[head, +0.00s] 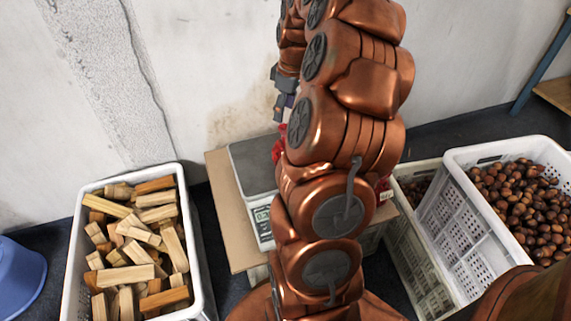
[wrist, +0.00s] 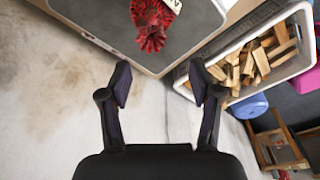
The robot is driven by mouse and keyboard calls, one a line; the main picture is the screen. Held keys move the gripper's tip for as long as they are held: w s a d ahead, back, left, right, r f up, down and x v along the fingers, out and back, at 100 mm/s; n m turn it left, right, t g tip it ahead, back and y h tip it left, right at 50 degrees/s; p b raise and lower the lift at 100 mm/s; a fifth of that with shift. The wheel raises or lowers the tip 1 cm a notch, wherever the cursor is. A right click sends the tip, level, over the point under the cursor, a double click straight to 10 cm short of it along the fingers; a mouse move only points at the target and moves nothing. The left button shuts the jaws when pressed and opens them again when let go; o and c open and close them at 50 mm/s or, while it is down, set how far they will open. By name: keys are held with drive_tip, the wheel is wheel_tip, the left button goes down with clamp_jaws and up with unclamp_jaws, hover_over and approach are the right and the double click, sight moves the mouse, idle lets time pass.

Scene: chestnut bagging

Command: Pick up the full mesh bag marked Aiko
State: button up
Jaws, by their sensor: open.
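A red mesh bag (wrist: 152,28) with dark contents lies on the grey plate of a scale (wrist: 105,14) at the top of the wrist view. A white tag (wrist: 174,4) sits at the bag's edge, cut by the frame; I cannot read a name on it. My gripper (wrist: 159,85) is open and empty, its fingers apart, with the bag beyond the fingertips and not touching them. In the head view my arm hides most of the bag; a red part (head: 279,146) shows on the scale (head: 253,166). My gripper (head: 284,102) is partly visible above it.
A white crate of wood blocks (head: 72,250) stands left of the cardboard-topped stand (head: 222,205). White crates of chestnuts (head: 480,237) stand at right. More red (head: 384,186) shows right of my arm. A wall rises behind; a blue tub (head: 20,272) is far left.

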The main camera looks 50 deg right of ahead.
sight(285, 127)
drive_tip(key=shift+s+d+f, duration=0.1)
drive_tip(key=shift+d+f, duration=0.55)
drive_tip(key=shift+f, duration=0.1)
drive_tip(key=shift+w+a+f+b, duration=0.15)
drive_tip(key=shift+f+b, duration=0.6)
drive_tip(key=shift+f, duration=1.05)
drive_tip(key=shift+w+f+b, duration=0.25)
drive_tip(key=shift+f+b, duration=0.45)
drive_tip(key=shift+f, duration=1.05)
drive_tip(key=shift+c, duration=0.3)
clamp_jaws()
